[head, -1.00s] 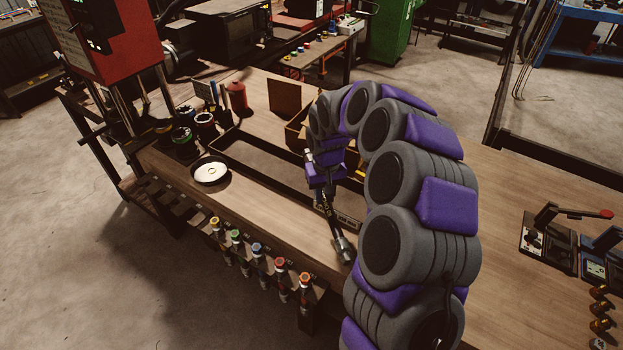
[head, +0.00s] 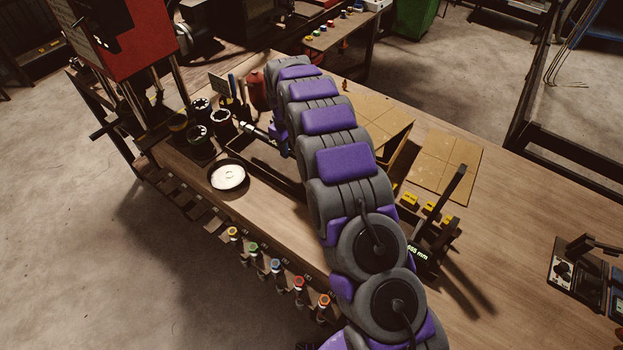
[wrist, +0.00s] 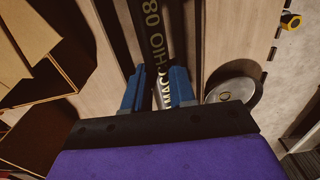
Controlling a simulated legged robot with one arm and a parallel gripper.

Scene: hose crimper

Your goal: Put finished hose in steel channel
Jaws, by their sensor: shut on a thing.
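My gripper (wrist: 157,92) is shut on the dark hose (wrist: 150,28), its blue fingers on either side of it. The hose carries pale lettering and runs lengthwise up the wrist view. In the head view a metal end fitting of the hose (head: 256,131) sticks out left of my gripper (head: 282,143), and my arm hides the rest. The dark long steel channel (head: 262,164) lies on the bench below the hose, partly behind my arm. In the wrist view dark edges run beside the hose. I cannot tell whether the hose is inside the channel or just above it.
A round white-filled dish (head: 228,176) stands left of the channel. Dark round holders (head: 201,145) and a red press (head: 118,38) stand at the far left. Cardboard box parts (head: 388,128) and an upright dark stand (head: 440,225) are right of my arm. Coloured-top tools hang along the front edge.

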